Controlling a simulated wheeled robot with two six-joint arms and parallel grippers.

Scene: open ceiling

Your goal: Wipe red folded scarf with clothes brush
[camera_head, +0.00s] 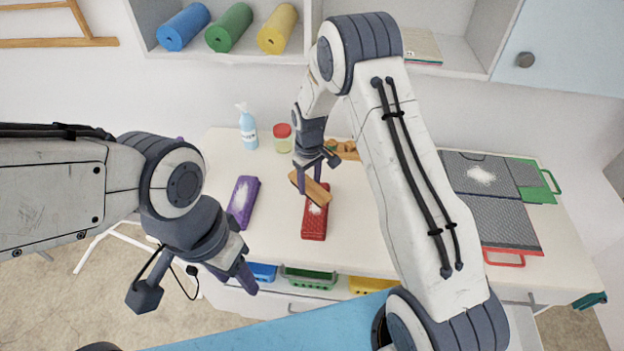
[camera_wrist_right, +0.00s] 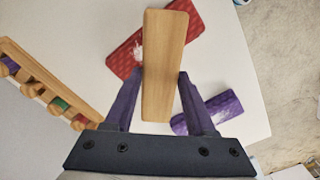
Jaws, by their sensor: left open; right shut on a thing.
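The red folded scarf (camera_head: 314,222) lies on the white table, with a pale powdery patch near its upper end. It also shows in the right wrist view (camera_wrist_right: 124,60), partly hidden by the brush. The wooden clothes brush (camera_head: 311,189) is held in my right gripper (camera_head: 313,177), over the far end of the scarf. In the right wrist view the brush (camera_wrist_right: 164,65) sits between the fingers of the gripper (camera_wrist_right: 160,85). I cannot tell whether its bristles touch the scarf. My left gripper (camera_head: 240,278) is open and empty, in front of the table's left edge.
A purple folded scarf (camera_head: 243,202) lies left of the red one. A spray bottle (camera_head: 248,127), a red-lidded jar (camera_head: 283,138) and a wooden rack (camera_head: 345,150) stand behind. Coloured baskets (camera_head: 309,278) sit below the front edge.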

